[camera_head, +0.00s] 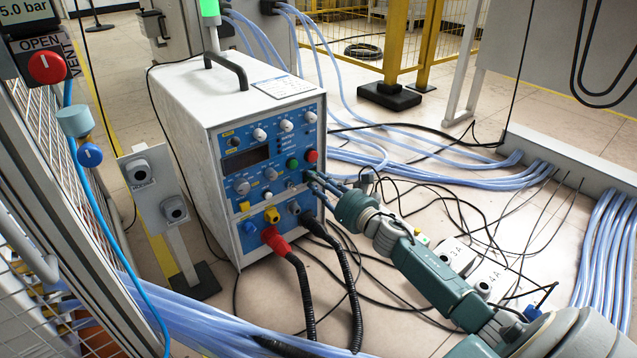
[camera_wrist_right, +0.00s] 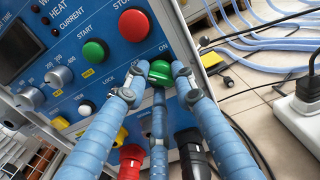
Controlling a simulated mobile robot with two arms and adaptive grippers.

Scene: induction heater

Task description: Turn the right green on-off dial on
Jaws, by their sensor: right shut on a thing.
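The right green on-off dial (camera_wrist_right: 161,72) sits on the blue front panel, below the red stop button, with OFF printed at its upper left and ON above it at the right. My right gripper (camera_wrist_right: 158,88) has its blue fingers closed around the dial. In the head view my right gripper (camera_head: 313,180) reaches the panel's right edge from the lower right, and its fingertips hide most of the dial. I cannot tell clearly which label the dial's grip points to. My left gripper is not in view.
The white heater box (camera_head: 185,95) carries the panel. A red stop button (camera_wrist_right: 134,25) and a green start button (camera_wrist_right: 94,51) are close above the fingers. A red plug (camera_head: 275,240) and a black plug (camera_head: 307,218) with thick cables are below. Loose cables cover the floor at right.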

